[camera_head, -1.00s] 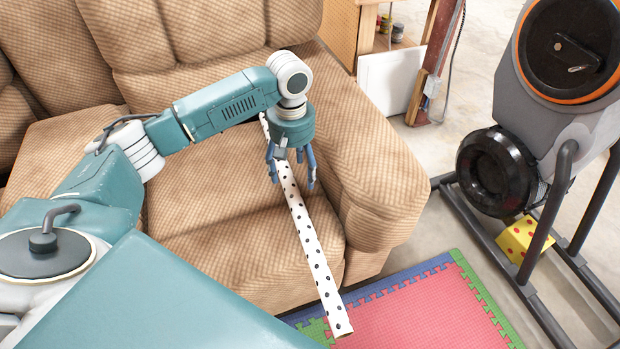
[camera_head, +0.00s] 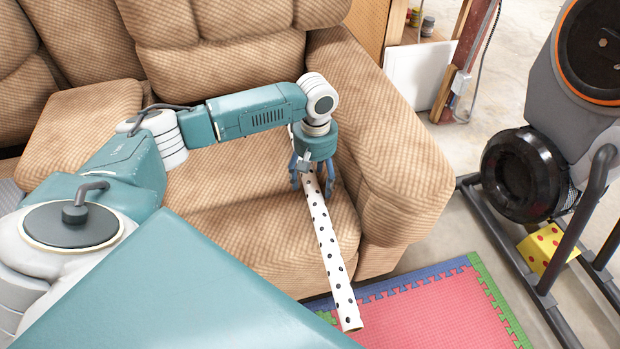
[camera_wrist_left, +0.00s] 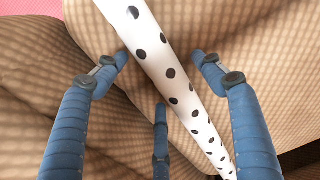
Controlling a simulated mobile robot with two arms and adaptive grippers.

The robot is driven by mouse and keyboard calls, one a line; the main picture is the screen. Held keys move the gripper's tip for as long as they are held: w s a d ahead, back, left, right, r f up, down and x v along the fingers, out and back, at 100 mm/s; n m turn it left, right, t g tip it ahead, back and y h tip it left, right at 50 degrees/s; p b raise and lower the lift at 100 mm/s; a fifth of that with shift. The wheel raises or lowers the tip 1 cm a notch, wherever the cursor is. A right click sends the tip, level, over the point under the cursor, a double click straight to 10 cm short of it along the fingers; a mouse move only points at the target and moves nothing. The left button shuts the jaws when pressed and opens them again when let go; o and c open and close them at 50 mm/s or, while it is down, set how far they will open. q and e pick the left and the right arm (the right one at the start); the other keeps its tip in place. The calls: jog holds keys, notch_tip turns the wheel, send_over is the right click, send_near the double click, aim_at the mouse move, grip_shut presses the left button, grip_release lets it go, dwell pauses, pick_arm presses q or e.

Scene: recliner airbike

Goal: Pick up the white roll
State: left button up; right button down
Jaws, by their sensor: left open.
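The white roll (camera_head: 329,253) is a long tube with black dots. In the head view it lies on the brown recliner seat (camera_head: 250,235), with its near end sticking out past the seat's front edge over the mat. My left gripper (camera_head: 311,185) is over the roll's upper part, pointing down. In the left wrist view the roll (camera_wrist_left: 172,77) passes between the open blue fingers of my left gripper (camera_wrist_left: 160,75), with gaps visible beside it. The roll's far end is mostly hidden behind my gripper and wrist in the head view. My right gripper is not in view.
The recliner's padded armrest (camera_head: 395,165) rises just right of my left gripper. A red foam mat (camera_head: 430,310) with blue and green edging lies on the floor. An air bike (camera_head: 575,150) stands at the right, with a yellow dotted object (camera_head: 545,248) by its frame.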

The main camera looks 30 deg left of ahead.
aim_at(313, 181)
pick_arm(q)
jog(key=shift+f, duration=0.4)
jog(key=c, duration=1.4)
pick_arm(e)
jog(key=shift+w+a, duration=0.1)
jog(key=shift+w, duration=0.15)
pick_arm(q)
jog(key=shift+r, duration=0.15)
